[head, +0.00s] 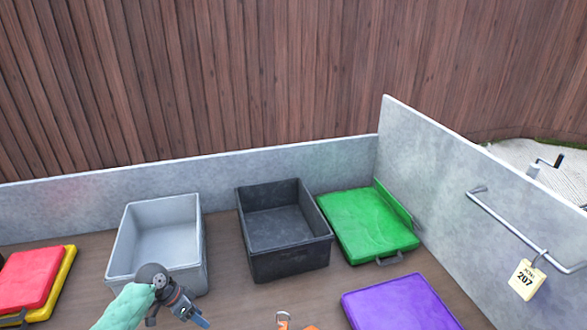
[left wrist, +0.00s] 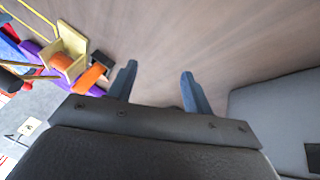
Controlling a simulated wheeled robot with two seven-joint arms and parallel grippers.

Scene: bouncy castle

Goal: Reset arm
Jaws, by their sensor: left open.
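My left gripper (head: 198,319) comes in at the bottom of the head view, on a pale green sleeved arm. It is low in front of the grey bin and holds nothing. In the left wrist view its two blue-grey fingers (left wrist: 160,85) stand apart with only brown floor between them. My right arm and gripper do not show in either view.
A grey bin (head: 112,262) and a black bin (head: 290,262) stand by the back wall. Red (head: 28,277), green (head: 368,225) and purple (head: 402,305) pads lie around. An orange item (head: 284,318) is cut off below. A tag (head: 526,280) hangs from the right rail.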

